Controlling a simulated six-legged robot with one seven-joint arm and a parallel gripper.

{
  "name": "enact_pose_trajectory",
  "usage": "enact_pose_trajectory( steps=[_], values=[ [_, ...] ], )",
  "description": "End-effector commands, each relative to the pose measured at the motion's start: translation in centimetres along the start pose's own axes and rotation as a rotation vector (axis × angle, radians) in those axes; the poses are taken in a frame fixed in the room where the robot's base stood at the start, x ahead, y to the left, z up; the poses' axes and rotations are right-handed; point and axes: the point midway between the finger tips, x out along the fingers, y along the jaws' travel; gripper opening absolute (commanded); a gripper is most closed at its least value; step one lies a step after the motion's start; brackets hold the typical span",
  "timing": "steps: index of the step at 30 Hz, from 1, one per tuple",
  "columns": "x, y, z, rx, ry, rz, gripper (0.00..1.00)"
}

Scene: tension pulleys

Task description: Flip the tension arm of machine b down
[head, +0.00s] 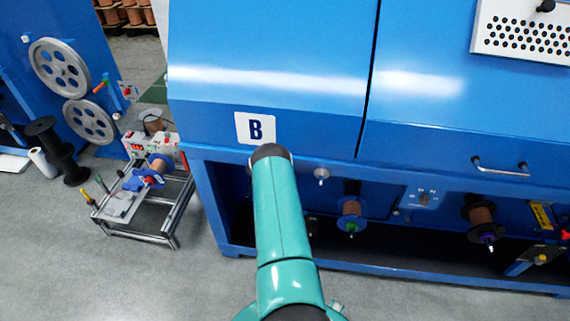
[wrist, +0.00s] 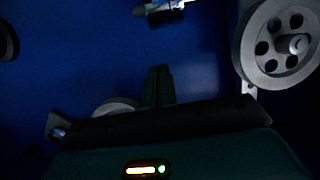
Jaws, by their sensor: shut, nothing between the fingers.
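Machine b (head: 265,95) is the big blue cabinet with a white "B" plate (head: 255,128). My arm crosses in front of it in the head view and hides part of the lower bay; my gripper is out of sight there. In the wrist view my gripper (wrist: 158,72) is shut and empty, its dark fingers together before a dark blue panel. A grey pulley wheel with holes (wrist: 262,60) is at upper right, apart from the fingers. Part of a grey round piece (wrist: 112,106) shows just left of the fingers, mostly hidden. I cannot tell which piece is the tension arm.
A metal fitting (wrist: 166,12) sticks out at the top of the wrist view. In the head view, spools (head: 351,208) and (head: 480,213) sit in the lower bay. The grey floor in front is clear.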

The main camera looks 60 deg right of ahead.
Motion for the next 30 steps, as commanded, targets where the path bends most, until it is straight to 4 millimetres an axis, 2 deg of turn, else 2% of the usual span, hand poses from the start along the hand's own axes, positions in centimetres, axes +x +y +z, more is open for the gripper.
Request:
enact_pose_trajectory(
  steps=[1,3,12,18,30],
  values=[
    [0.3,0.0,1.4,-0.002,-0.002,0.000,0.00],
    [0.8,0.0,3.0,-0.001,-0.003,0.000,0.00],
    [2.6,0.0,8.2,0.001,-0.001,0.000,0.00],
    [3.2,0.0,9.9,0.000,0.000,0.000,0.00],
    [3.4,0.0,10.3,0.001,0.001,0.001,0.00]
  ],
)
